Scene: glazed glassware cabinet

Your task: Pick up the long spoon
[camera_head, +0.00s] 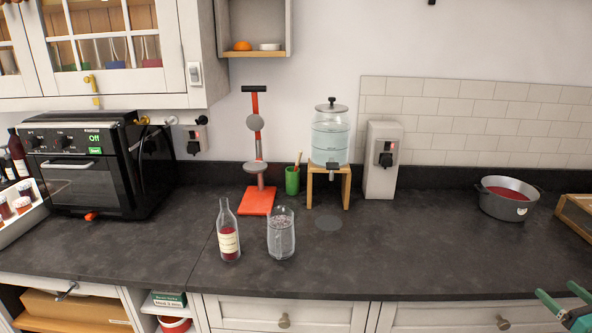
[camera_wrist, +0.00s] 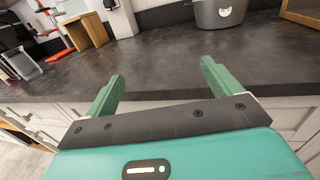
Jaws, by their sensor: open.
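A thin light-brown handle (camera_head: 298,159) stands tilted out of a green cup (camera_head: 292,181) at the back of the counter. It may be the long spoon, but its lower end is hidden in the cup. No other spoon can be made out. My gripper (camera_head: 558,290) is at the lower right of the head view, in front of the counter and far to the right of the cup. In the wrist view my gripper (camera_wrist: 162,72) has its two green fingers wide apart with nothing between them.
The bottle (camera_head: 229,232) and the glass (camera_head: 281,234) stand in front of the cup. The red stand (camera_head: 257,200) is left of it, the water dispenser (camera_head: 331,136) right. A pot (camera_head: 508,198) is at the right. The counter's right front is clear.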

